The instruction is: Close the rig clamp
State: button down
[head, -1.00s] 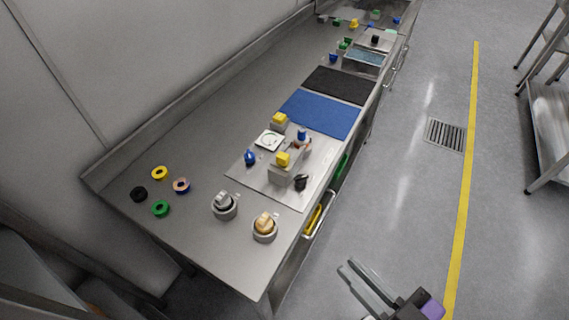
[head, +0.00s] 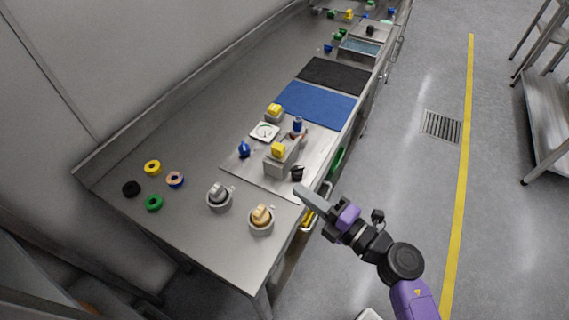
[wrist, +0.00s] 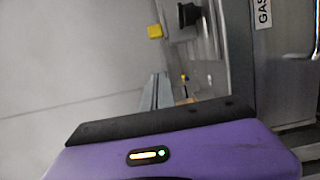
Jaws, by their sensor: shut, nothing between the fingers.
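The rig is a metal plate (head: 240,169) on the bench. It carries a grey block with a yellow top (head: 278,151), a blue knob (head: 244,149), a white dial (head: 265,131), a blue upright part (head: 297,124) and a black part (head: 297,173) at the block's right. I cannot tell for sure which part is the clamp. My gripper (head: 304,191) is shut and empty, its fingers pointing at the plate's front edge beside the black part, apparently apart from it. In the wrist view, the shut fingers (wrist: 155,92) point up toward a dark part (wrist: 188,15) and a yellow one (wrist: 154,31).
Two round holders (head: 219,199) and (head: 261,221) stand near the bench's near end. Several coloured rings (head: 153,168) lie at the left. Blue (head: 315,105) and black (head: 335,75) mats lie beyond the rig. A handle (head: 309,222) is on the bench front.

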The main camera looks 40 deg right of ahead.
aim_at(280, 168)
jog(key=w, duration=0.3)
jog(key=w+p, duration=0.1)
jog(key=w, duration=0.2)
jog(key=w+a, duration=0.1)
jog(key=w, duration=0.2)
jog(key=shift+w+a+r+p, duration=0.1)
jog(key=shift+w+r+p, duration=0.05)
jog(key=shift+w+p, duration=0.2)
jog(key=shift+w+d, duration=0.25)
jog(key=shift+d, duration=0.3)
jog(key=shift+w+d, duration=0.2)
jog(key=shift+d, duration=0.35)
jog(key=shift+w+d, duration=0.3)
jog(key=shift+d, duration=0.45)
